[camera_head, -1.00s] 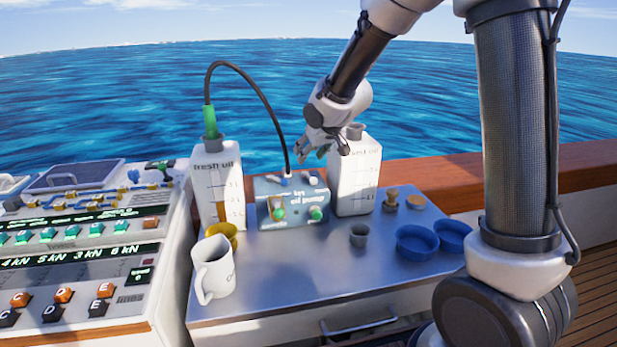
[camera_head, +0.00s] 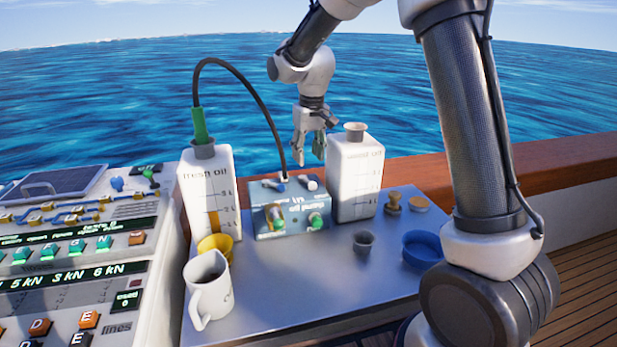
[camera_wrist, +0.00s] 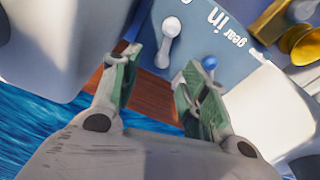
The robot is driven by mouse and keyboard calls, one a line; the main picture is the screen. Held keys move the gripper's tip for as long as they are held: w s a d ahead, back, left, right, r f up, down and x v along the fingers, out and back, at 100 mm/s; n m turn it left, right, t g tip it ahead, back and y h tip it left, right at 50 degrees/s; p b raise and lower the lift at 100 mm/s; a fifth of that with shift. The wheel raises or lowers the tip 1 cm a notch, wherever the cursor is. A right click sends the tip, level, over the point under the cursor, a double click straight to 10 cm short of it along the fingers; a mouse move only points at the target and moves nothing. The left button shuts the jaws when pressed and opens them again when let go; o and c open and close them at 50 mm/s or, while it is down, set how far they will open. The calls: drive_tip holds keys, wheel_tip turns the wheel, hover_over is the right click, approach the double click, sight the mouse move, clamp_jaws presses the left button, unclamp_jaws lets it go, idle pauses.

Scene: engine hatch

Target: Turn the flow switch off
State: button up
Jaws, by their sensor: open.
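The grey-blue oil pump box (camera_head: 290,228) stands between two white bottles. Its top has a blue-ended switch (camera_head: 281,187) and a white switch (camera_head: 311,183); its front has two green-ended knobs. I cannot read which control is marked flow. In the wrist view the white lever (camera_wrist: 166,42) and a blue knob (camera_wrist: 209,62) show on the box, near the words "gear in". My gripper (camera_head: 309,160) is open and empty, pointing down above and behind the box. In the wrist view its fingertips (camera_wrist: 155,68) are apart, short of the levers, with nothing between them.
The fresh oil bottle (camera_head: 208,190) stands left, with a black hose (camera_head: 245,85) arching to the box. The waste oil bottle (camera_head: 354,180) stands close on the right. A white mug (camera_head: 208,290), yellow cup and blue dish (camera_head: 423,247) stand nearer.

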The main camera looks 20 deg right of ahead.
sight(307, 182)
drive_tip(key=s, duration=0.1)
drive_tip(key=s+g, duration=0.1)
drive_tip(key=s+f, duration=0.1)
drive_tip(key=shift+d+n+g, duration=0.25)
drive_tip(key=shift+n+g, duration=0.05)
wheel_tip(307, 182, down, 7)
drive_tip(key=shift+r, duration=0.15)
clamp_jaws()
